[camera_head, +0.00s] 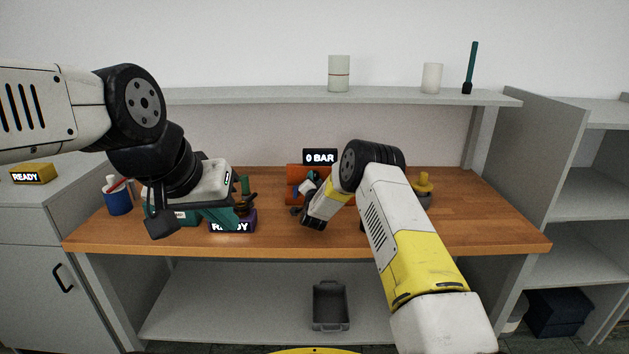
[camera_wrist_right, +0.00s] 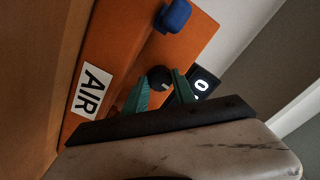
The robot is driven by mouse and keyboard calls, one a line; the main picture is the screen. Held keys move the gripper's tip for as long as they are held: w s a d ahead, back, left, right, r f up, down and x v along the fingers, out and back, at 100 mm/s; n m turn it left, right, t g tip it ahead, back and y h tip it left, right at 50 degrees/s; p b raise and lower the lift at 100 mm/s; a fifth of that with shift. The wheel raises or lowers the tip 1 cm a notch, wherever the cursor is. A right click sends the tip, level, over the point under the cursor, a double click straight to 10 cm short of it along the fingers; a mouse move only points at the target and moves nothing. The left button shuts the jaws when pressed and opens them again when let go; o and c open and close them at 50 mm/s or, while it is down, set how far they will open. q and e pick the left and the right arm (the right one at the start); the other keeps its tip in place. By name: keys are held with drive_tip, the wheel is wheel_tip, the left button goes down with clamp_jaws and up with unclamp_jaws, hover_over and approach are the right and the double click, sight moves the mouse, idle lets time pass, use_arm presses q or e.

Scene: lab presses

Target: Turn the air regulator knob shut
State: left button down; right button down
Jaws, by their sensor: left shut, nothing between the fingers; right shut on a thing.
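The orange air unit (camera_head: 296,171) stands at the back middle of the bench, partly hidden by my right arm. In the right wrist view its orange panel (camera_wrist_right: 128,50) carries a white AIR label (camera_wrist_right: 90,92) and a round black knob (camera_wrist_right: 160,77). My right gripper (camera_wrist_right: 160,84) has its teal fingers on both sides of the black knob and is shut on it. A display (camera_head: 320,157) above the unit reads "0 BAR". My left gripper (camera_head: 238,212) is shut and empty over the left part of the bench, away from the air unit.
A blue part (camera_wrist_right: 173,16) sticks out of the orange panel near the knob. A blue mug (camera_head: 118,202) and a purple box (camera_head: 247,222) reading READY are at left. A yellow-topped item (camera_head: 424,185) stands right of my right arm. The bench's right end is clear.

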drive_tip(key=shift+f+n, duration=0.1)
drive_tip(key=shift+n, duration=0.5)
drive_tip(key=c, duration=1.3)
unclamp_jaws()
drive_tip(key=shift+s, duration=0.15)
drive_tip(key=s, duration=0.7)
drive_tip(key=shift+s, duration=0.3)
